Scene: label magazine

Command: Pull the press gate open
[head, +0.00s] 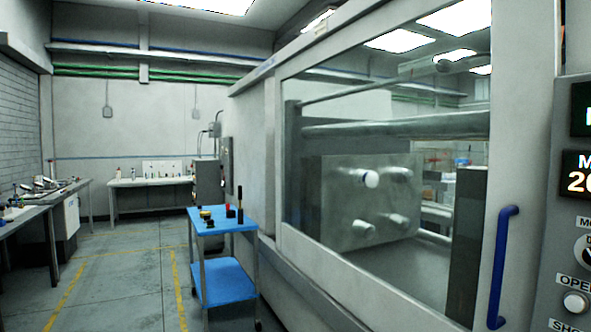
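The press gate (534,60) is a large grey framed panel with a wide clear window, filling the right half of the head view. A blue vertical handle (501,266) is fixed on its right side. Through the window I see a metal block (335,195) with several round pegs, one with a white end, and a thick horizontal bar above it. The gate's right edge stands close beside a control panel (566,215). Neither of my grippers is in view, and nothing touches the handle.
A blue two-shelf cart (226,283) with small dark, yellow and red items stands left of the press. Workbenches line the left wall and the back (150,181). The grey floor (120,290) with yellow lines is clear between the cart and the left bench.

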